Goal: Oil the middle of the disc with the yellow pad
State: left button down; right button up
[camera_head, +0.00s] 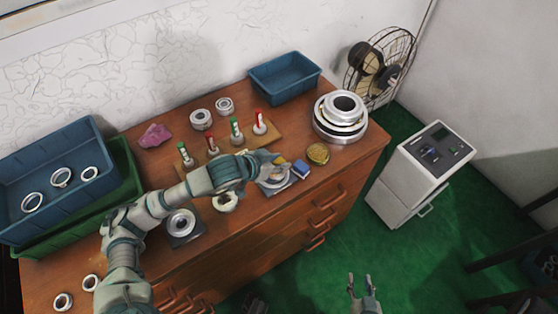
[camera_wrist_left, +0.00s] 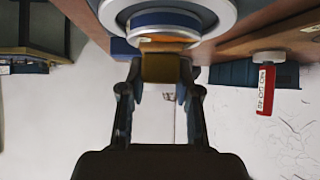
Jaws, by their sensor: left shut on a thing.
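The yellow pad (camera_head: 280,160) is between the fingertips of my left gripper (camera_head: 268,163), which is shut on it. In the left wrist view the pad is an orange-brown block (camera_wrist_left: 160,68) held between the fingers (camera_wrist_left: 160,95). The disc (camera_head: 275,180) is a silvery round piece on a dark plate near the table's front edge, partly hidden by the gripper. In the left wrist view the disc (camera_wrist_left: 215,18) fills the top, with a blue band close by the pad; whether they touch is unclear. My right gripper (camera_head: 361,284) is open and empty, in front of the table.
A blue block (camera_head: 301,168) and a brass-coloured round tin (camera_head: 318,153) lie right of the disc. Red- and green-topped bottles (camera_head: 236,130) stand behind the arm. Stacked large rings (camera_head: 341,117) stand at the right. Blue bins (camera_head: 285,77) stand at the back and left (camera_head: 50,165).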

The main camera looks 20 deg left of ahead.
pick_arm(q)
jog(key=shift+s+a+f+b, duration=0.2)
jog(key=shift+s+a+b, duration=0.05)
jog(key=shift+s+a, duration=0.55)
jog(key=shift+s+a+f+b, duration=0.2)
jog(key=shift+s+a, duration=0.35)
jog(key=shift+s, duration=0.3)
jog(key=shift+w+d+r+b, duration=0.15)
jog(key=shift+w+d+b, duration=0.15)
jog(key=shift+w+d, duration=0.3)
jog(key=shift+w+d+r, duration=0.1)
jog(key=shift+w+d, duration=0.65)
jog(key=shift+w, duration=0.25)
pick_arm(e)
jog(key=shift+s+f, duration=0.15)
jog(key=shift+f, duration=0.55)
jog(key=shift+s+f, duration=0.1)
jog(key=shift+f, duration=0.6)
pick_arm(q)
jog(key=shift+r+p, duration=1.3)
jog(key=shift+r, duration=1.9)
pick_arm(e)
jog(key=shift+w+a+r, duration=0.1)
jog(key=shift+w+r, duration=0.1)
jog(key=shift+r, duration=0.85)
jog(key=shift+w+r, duration=0.15)
jog(key=shift+r, duration=0.85)
pick_arm(q)
jog(key=shift+a, duration=0.1)
